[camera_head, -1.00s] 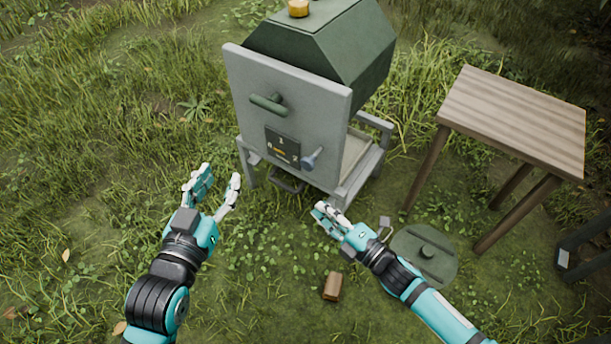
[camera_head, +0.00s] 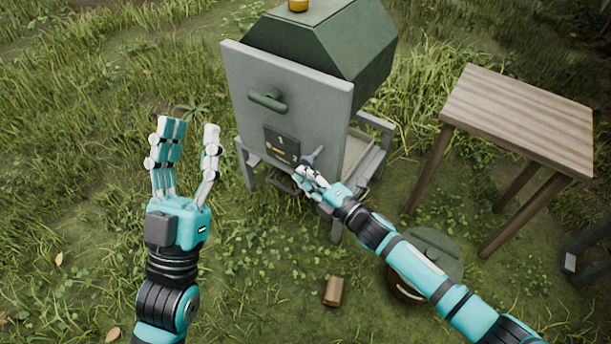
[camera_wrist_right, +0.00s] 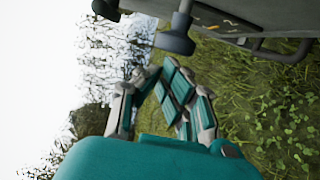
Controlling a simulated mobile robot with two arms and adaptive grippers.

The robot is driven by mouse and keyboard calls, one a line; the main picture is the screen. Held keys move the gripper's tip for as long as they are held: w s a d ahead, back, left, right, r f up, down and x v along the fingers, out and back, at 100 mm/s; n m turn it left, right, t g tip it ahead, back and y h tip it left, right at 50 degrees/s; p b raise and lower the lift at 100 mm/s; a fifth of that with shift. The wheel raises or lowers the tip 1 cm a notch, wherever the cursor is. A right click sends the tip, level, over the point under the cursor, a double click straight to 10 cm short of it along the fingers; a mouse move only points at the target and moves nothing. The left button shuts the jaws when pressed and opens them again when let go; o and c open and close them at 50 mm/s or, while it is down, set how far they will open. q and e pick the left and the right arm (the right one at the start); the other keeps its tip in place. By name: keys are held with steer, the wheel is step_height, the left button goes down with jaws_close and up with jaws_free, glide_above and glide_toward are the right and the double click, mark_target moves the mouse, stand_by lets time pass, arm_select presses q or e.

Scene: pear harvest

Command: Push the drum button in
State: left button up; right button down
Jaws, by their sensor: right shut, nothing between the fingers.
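A grey-fronted machine (camera_head: 240,85) with a green angular drum (camera_head: 325,40) stands on the grass. An amber button-like cap (camera_head: 298,5) sits on top, cut by the upper frame edge. A blue-grey knob (camera_head: 312,157) sticks out of the front beside a dark dial plate (camera_head: 281,146). The knob also shows in the right wrist view (camera_wrist_right: 175,42). My right gripper (camera_head: 303,176) is shut and empty just below the knob; I cannot tell if they touch. My left gripper (camera_head: 190,130) is open and empty, left of the machine.
A green handle (camera_head: 268,101) sticks out of the front panel. A wooden table (camera_head: 520,115) stands on the right. A round dark lid (camera_head: 438,245) is partly behind my right arm. A brown block (camera_head: 333,291) lies on the grass. Grass at left is clear.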

mark_target(313, 165)
arm_select(q)
steer(key=shift+s+a+r+t+h, duration=0.1)
steer(key=shift+s+r+t+h, duration=0.3)
steer(key=shift+s+r+t, duration=0.3)
arm_select(e)
steer(key=shift+w+d, duration=0.55)
steer(key=shift+w, duration=0.2)
steer(key=shift+w+d, duration=0.55)
steer(key=shift+w, duration=0.2)
